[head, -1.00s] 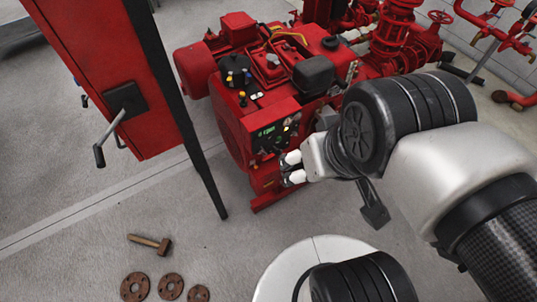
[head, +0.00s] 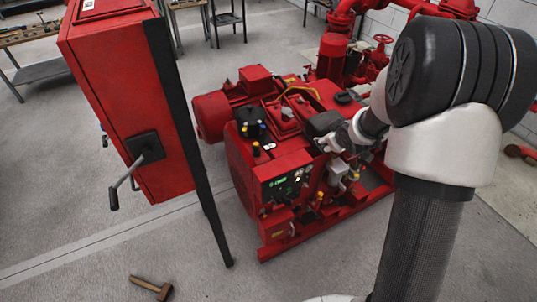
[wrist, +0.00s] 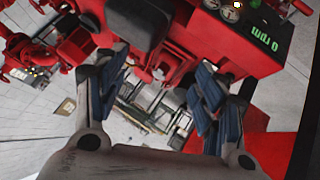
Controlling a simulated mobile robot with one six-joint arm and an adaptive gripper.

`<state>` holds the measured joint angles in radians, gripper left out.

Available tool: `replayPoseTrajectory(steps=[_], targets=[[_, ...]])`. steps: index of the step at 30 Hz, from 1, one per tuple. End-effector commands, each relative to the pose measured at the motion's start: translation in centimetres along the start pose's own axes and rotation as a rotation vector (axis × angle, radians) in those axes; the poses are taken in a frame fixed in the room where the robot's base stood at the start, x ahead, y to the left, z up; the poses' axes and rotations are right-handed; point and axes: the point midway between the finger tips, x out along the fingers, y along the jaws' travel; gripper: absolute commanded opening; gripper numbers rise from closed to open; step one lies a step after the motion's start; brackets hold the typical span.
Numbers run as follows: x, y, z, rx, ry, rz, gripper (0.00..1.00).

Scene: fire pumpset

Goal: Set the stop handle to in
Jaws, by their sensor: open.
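The red pumpset engine (head: 262,160) stands on the floor in the middle of the head view. Its black control panel (head: 288,184) faces the front, and its "0 rpm" display shows upper right in the wrist view (wrist: 263,37). I cannot tell for sure which part is the stop handle. My gripper (head: 326,145) is above the engine's right side, beyond the panel. In the wrist view my gripper (wrist: 160,92) is open, its blue-padded fingers apart with nothing held. Red engine parts and metal pieces show beyond and between the fingers; contact cannot be told.
A red cabinet (head: 122,85) with a crank handle stands left of the engine, with a dark post at its edge. A hammer (head: 150,288) lies on the floor in front. Red pipes and a valve wheel (head: 383,40) stand behind.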

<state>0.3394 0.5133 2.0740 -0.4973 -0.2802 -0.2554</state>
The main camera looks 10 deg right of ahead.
Motion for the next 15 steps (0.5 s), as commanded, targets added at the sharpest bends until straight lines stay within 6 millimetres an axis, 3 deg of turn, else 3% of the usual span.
replayPoseTrajectory(steps=[1, 6, 12, 15], targets=[[2.6, -0.4, 1.6, -0.016, 0.017, -0.016, 0.63], [9.4, -2.6, 5.8, -0.073, 0.136, -0.062, 0.63], [14.8, -7.6, 12.0, -0.088, 0.301, -0.12, 0.63], [16.2, -10.9, 15.2, -0.072, 0.392, -0.145, 0.63]])
